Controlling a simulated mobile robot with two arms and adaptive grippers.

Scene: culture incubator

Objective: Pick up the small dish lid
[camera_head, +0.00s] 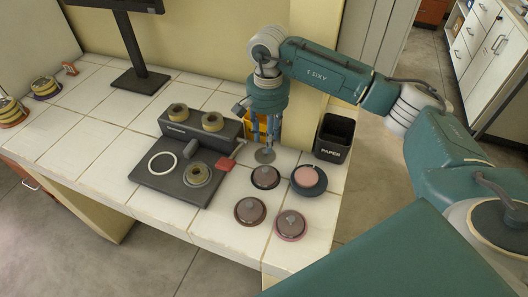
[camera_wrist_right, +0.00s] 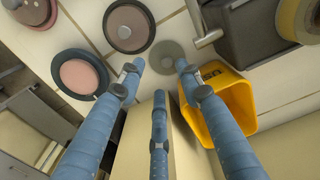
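A small flat grey disc (camera_head: 264,156), which looks like the small dish lid, lies on the white tiled bench. It also shows in the right wrist view (camera_wrist_right: 166,54). My right gripper (camera_head: 268,146) points down just above it. A dish with a pink inside (camera_head: 309,176) stands uncovered to the right, also seen in the wrist view (camera_wrist_right: 80,76). My left gripper is not in view.
Several dark lidded dishes stand close by, one (camera_head: 265,177) just in front of the disc. A dark device (camera_head: 160,182) with yellowish rolls is at left. A yellow bin (camera_wrist_right: 240,92) and a black paper bin (camera_head: 333,138) stand near the gripper.

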